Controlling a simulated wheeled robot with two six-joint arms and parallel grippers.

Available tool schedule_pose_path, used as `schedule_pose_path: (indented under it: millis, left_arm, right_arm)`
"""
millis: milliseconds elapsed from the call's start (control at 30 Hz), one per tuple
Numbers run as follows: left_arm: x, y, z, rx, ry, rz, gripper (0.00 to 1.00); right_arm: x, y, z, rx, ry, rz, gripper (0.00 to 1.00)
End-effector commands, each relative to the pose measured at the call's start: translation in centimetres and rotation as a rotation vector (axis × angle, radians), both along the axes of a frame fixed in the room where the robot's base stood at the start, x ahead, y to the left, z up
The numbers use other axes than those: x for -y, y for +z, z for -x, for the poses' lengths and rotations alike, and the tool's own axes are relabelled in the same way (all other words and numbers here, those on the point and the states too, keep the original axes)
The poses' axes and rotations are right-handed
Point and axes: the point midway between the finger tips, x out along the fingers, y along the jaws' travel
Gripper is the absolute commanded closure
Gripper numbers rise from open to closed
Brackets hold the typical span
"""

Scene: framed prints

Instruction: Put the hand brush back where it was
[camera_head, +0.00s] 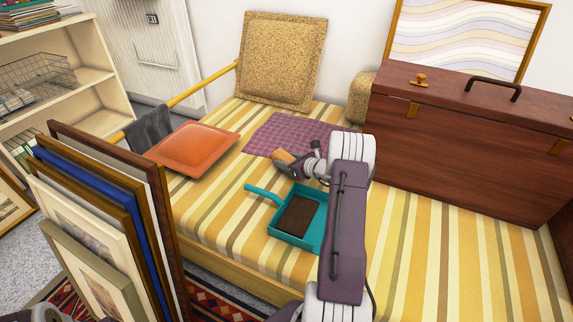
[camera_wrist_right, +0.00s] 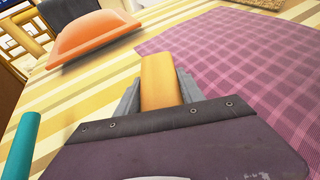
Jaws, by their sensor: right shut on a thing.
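My right gripper (camera_head: 297,166) is above the striped daybed, by the near edge of a purple checked cloth. It is shut on a tan wooden piece, which I take to be the hand brush (camera_head: 283,156). In the right wrist view its rounded wooden part (camera_wrist_right: 160,75) sticks out between the jaws; I see no bristles. A teal dustpan (camera_head: 315,225) lies on the daybed nearer to me, with a dark brown flat block (camera_head: 295,216) in it. The dustpan's teal handle seems to show at the left in the wrist view (camera_wrist_right: 20,145). My left gripper is not in view.
The purple checked cloth (camera_head: 280,132) lies flat, with an orange cushion (camera_head: 195,148) to its left. A brown wooden chest (camera_head: 470,145) stands at the right. Several picture frames (camera_head: 110,215) lean at the front left. The striped cover (camera_head: 430,250) is bare at the front right.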

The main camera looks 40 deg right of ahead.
Motion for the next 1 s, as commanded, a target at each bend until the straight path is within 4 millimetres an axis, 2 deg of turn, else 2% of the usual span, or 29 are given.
schedule_pose_path:
  millis: [300,333,400,667,800,1000]
  left_arm:
    - [0.0,-0.6,0.0,0.001,0.000,0.000,0.75]
    - [0.0,-0.5,0.0,0.000,0.000,0.000,0.75]
    - [0.0,-0.4,0.0,0.001,0.000,0.000,0.75]
    - [0.0,-0.4,0.0,0.001,0.000,0.000,0.75]
    - [0.0,0.8,0.0,0.001,0.000,0.000,0.75]
    - [0.0,3.2,0.0,0.001,0.000,0.000,0.75]
  right_arm:
    - [0.0,-0.7,0.0,-0.002,0.000,-0.001,1.00]
    - [0.0,-0.8,0.1,-0.003,0.000,-0.002,0.52]
    - [0.0,-0.7,0.1,-0.004,0.000,-0.002,0.33]
    - [0.0,-0.6,0.0,-0.002,0.001,-0.001,0.33]
    - [0.1,0.7,0.2,-0.002,0.000,-0.001,0.33]
    - [0.6,2.9,5.0,-0.002,-0.005,-0.002,0.33]
